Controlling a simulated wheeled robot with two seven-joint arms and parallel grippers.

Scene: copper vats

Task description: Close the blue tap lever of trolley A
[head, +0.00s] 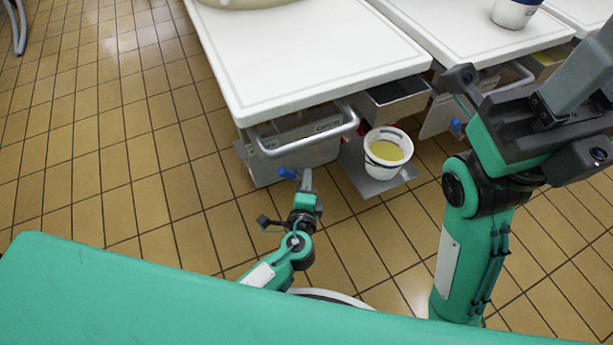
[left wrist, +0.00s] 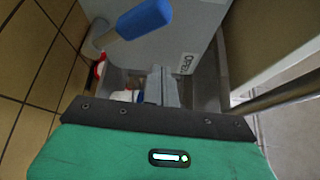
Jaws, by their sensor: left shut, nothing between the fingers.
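The blue tap lever (head: 287,173) sticks out low at the front of the nearer steel trolley (head: 300,148), under the left worktop. I cannot read which trolley is A.
A white bucket of yellow liquid (head: 386,152) stands on a grey plate (head: 375,185) right of the trolley. A second blue lever (head: 457,127) shows farther right. White worktops (head: 310,50) overhang the trolleys. Tiled floor (head: 110,130) is clear at left.

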